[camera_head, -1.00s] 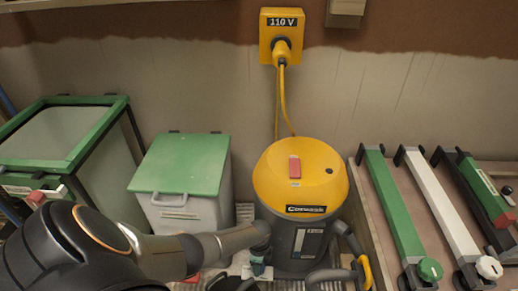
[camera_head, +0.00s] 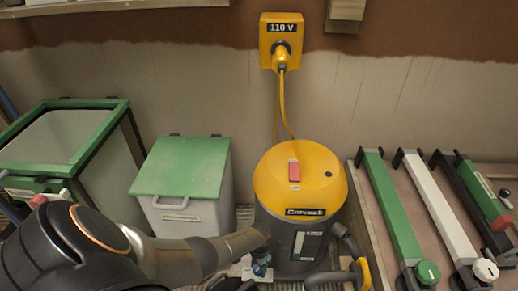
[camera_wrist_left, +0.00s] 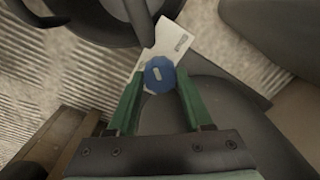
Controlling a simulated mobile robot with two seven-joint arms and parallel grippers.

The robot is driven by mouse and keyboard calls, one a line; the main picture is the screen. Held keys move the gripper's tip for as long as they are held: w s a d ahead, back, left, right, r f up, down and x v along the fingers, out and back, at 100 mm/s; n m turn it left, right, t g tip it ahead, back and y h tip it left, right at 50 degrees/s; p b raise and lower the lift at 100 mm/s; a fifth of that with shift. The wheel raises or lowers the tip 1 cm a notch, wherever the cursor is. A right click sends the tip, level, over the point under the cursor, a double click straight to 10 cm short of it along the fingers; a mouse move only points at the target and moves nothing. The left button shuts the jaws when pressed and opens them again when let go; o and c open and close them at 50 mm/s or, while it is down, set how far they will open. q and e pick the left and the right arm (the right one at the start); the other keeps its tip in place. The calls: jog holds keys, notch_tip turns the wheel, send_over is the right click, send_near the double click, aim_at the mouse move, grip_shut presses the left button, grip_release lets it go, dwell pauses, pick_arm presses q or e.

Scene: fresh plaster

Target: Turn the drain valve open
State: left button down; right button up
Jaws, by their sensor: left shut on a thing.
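The drain valve is a round blue knob with a pale slot-shaped mark (camera_wrist_left: 159,75), low on the yellow and dark grey vacuum (camera_head: 298,190). My left gripper (camera_wrist_left: 160,82) has its green fingers closed on the knob's two sides in the left wrist view. A white tag with print (camera_wrist_left: 176,45) lies just behind the knob. In the head view my left gripper (camera_head: 259,266) is small and partly hidden at the vacuum's lower left side. The slot mark looks slightly tilted; I cannot tell the valve's state from it. My right gripper is not in view.
A green-lidded grey bin (camera_head: 182,168) and a green-framed box (camera_head: 62,140) stand left of the vacuum. A black hose handle with a yellow part (camera_head: 362,272) is at its lower right. Its yellow cord (camera_head: 281,105) runs up to the wall socket. Long clamps (camera_head: 400,205) lie on the right.

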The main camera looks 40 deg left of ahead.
pick_arm(q)
jog(key=n, duration=0.4)
jog(key=shift+n, duration=1.9)
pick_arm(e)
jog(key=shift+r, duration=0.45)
pick_arm(q)
jog(key=shift+p, duration=0.3)
jog(key=shift+c, duration=1.5)
grip_release()
jog(key=shift+r, duration=0.1)
pick_arm(e)
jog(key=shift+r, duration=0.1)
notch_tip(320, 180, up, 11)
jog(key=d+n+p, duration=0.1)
jog(key=p, duration=0.9)
pick_arm(q)
notch_tip(320, 180, up, 12)
jog(key=p, duration=0.1)
jog(key=shift+r, duration=0.15)
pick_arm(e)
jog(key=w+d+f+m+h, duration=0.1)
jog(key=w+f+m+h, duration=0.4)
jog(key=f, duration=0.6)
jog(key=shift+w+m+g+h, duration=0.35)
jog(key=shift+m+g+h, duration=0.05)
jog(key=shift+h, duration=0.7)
